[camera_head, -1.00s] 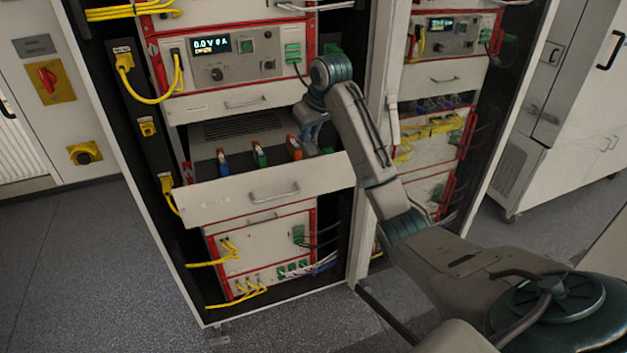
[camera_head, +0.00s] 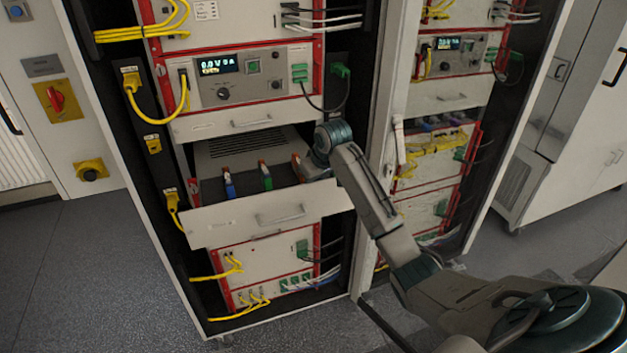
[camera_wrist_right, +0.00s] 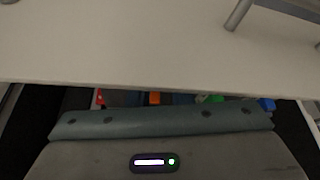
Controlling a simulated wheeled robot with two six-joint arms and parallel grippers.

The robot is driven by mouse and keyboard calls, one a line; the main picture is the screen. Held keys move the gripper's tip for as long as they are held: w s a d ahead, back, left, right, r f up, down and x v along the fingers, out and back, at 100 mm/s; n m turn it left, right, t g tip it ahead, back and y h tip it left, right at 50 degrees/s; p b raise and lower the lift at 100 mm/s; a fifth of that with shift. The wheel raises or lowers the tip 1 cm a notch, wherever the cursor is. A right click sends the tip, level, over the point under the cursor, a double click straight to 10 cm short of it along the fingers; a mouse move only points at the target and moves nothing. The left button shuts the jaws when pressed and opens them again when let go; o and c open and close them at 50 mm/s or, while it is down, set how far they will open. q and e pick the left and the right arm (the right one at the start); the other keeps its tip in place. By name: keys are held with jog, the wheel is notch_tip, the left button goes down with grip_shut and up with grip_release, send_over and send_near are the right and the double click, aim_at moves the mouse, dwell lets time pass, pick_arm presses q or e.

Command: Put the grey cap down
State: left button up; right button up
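I cannot make out a grey cap in either view. My right gripper (camera_head: 314,172) is low at the right end of the open drawer (camera_head: 268,216), behind its white front panel. In the right wrist view, its grey body and teal edge (camera_wrist_right: 160,122) fill the bottom, with the white panel across the top. Its fingertips are hidden, so I cannot tell whether it is open or holds anything. In the drawer stand a blue clip (camera_head: 229,186), a green clip (camera_head: 265,176) and an orange clip (camera_head: 296,167). My left gripper is out of view.
Above the drawer is a cycler unit with a lit display (camera_head: 220,65). Yellow cables (camera_head: 160,112) loop at the left. A second rack (camera_head: 437,150) stands to the right. The drawer front closely borders my right gripper. Open floor (camera_head: 90,270) lies at the left.

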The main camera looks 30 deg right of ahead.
jog(key=o, duration=0.3)
jog(key=shift+s+r, duration=0.1)
jog(key=shift+r, duration=0.1)
jog(key=b+v, duration=0.1)
jog(key=v, duration=1.1)
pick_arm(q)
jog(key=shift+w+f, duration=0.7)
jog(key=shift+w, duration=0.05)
